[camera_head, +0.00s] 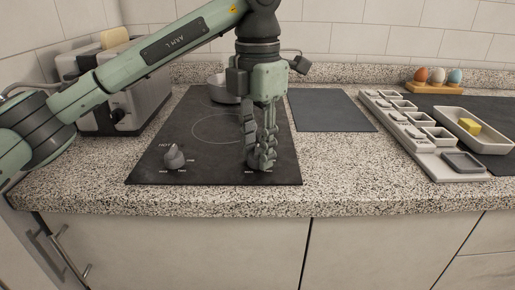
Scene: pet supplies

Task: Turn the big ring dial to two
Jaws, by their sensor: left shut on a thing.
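A black cooktop (204,139) is set in the speckled counter, with a faint ring drawn on its surface. A grey dial (174,157) stands at its front left, with small white labels around it that are too small to read surely. My left gripper (260,160) points straight down at the front right of the cooktop. Its fingers are shut around a second dial there, which they mostly hide, along with its pointer setting. Small white labels show beside the fingertips. My right gripper is not in view.
A pan (222,90) stands at the back of the cooktop, behind my left gripper. A toaster (128,97) with bread stands at the left. A dark mat (330,111), a pale compartment tray (420,135), a dish with a yellow block (469,126) and an egg holder (434,88) lie to the right.

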